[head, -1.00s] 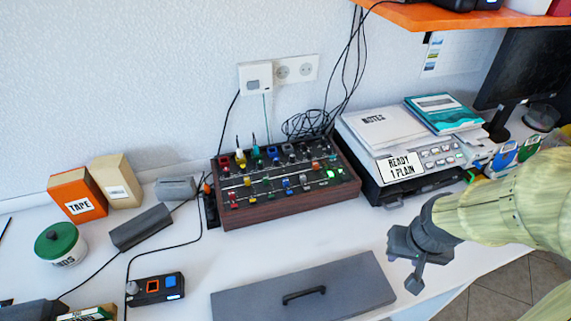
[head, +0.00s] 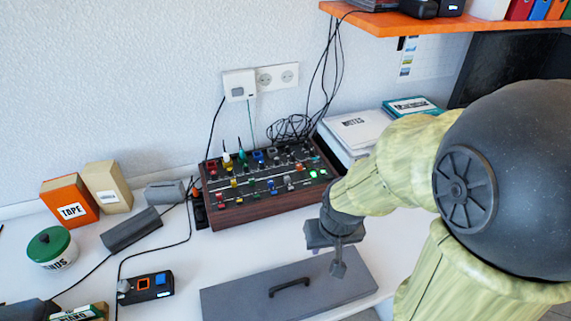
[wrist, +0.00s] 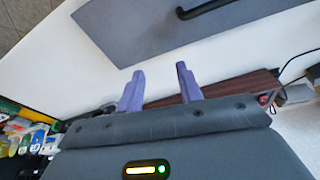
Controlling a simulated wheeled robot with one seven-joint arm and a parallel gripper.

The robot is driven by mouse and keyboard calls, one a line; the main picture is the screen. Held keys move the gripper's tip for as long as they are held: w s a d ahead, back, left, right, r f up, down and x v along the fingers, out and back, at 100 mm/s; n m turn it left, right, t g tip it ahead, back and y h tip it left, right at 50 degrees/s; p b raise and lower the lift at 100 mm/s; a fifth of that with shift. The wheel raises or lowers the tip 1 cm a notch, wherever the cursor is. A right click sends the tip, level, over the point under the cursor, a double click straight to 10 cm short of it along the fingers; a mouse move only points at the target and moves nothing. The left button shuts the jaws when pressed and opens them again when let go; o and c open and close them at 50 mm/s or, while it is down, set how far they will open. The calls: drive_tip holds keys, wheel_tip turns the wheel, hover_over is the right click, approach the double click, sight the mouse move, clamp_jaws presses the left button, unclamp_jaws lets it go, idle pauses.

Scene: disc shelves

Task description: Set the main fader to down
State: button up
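The mixer console (head: 262,190) with wooden sides stands on the white desk against the wall. Its top carries coloured knobs and several sliders. I cannot tell which slider is the main fader at this size. My gripper (head: 338,262) hangs over the desk in front of the console's right end, above the grey lidded panel's right part. In the wrist view my gripper (wrist: 160,85) has its two purple fingers apart with nothing between them. The console's wooden edge (wrist: 222,89) shows behind the fingers there.
A grey panel with a black handle (head: 290,290) lies at the desk front. A small box with orange and blue buttons (head: 147,287) is at left. A notes pad (head: 357,131) lies behind my arm. An orange shelf (head: 440,22) hangs at upper right.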

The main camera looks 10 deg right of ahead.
idle(0.3)
wheel_tip(320, 180, up, 13)
drive_tip(key=n+g+p, duration=0.2)
drive_tip(key=g+p, duration=0.1)
drive_tip(key=p, duration=1.2)
hover_over(299, 165)
drive_tip(key=shift+f+b, duration=0.25)
drive_tip(key=shift+b, duration=0.05)
drive_tip(key=shift+f, duration=0.15)
wheel_tip(299, 165, down, 17)
drive_tip(key=shift+f+p, duration=0.1)
drive_tip(key=shift+p, duration=0.85)
clamp_jaws()
